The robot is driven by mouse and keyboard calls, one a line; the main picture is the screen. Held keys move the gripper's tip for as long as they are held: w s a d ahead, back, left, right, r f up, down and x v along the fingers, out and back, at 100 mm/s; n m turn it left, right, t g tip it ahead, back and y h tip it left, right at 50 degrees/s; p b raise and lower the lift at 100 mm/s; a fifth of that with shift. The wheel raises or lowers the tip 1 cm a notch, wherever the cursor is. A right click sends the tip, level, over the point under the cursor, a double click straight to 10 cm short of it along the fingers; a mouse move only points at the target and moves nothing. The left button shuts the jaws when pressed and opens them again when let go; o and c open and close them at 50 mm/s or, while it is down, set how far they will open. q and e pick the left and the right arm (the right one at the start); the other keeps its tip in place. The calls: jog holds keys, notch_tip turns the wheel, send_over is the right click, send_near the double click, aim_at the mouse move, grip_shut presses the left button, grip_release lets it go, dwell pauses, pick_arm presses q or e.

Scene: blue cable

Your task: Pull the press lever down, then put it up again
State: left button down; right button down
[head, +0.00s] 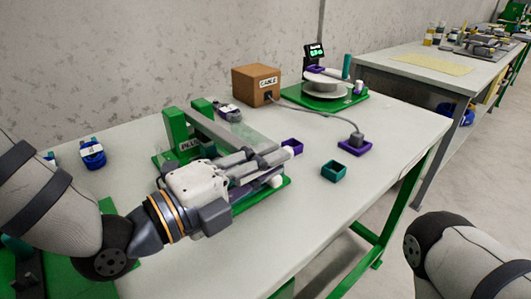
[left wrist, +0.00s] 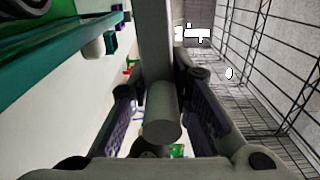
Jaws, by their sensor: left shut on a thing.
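The green press (head: 176,130), marked with a label, stands on the near table. Its grey lever (head: 232,132) runs from the green posts towards the right, and looks low over the base, roughly level. My left gripper (head: 262,160) is at the lever's free end and shut on its handle. In the left wrist view the grey round lever handle (left wrist: 162,112) sits between the two fingers of the left gripper (left wrist: 163,125), with the lever bar above it. The gripper hides part of the press base. My right arm shows at the lower right, but its gripper is out of view.
A brown box (head: 256,84) with a grey cable stands behind the press. The cable ends at a plug in a purple tray (head: 354,148). A teal tray (head: 333,171) and a small purple tray (head: 292,146) lie right of the press. A green-based device (head: 325,95) stands farther back.

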pick_arm(q)
jog(key=shift+w+a+f, duration=0.1)
jog(key=shift+w+f, duration=0.05)
jog(key=shift+f, duration=0.05)
jog(key=c, duration=1.5)
grip_release()
jog(key=shift+a, duration=0.1)
jog(key=v, duration=0.7)
jog(key=shift+s, duration=0.25)
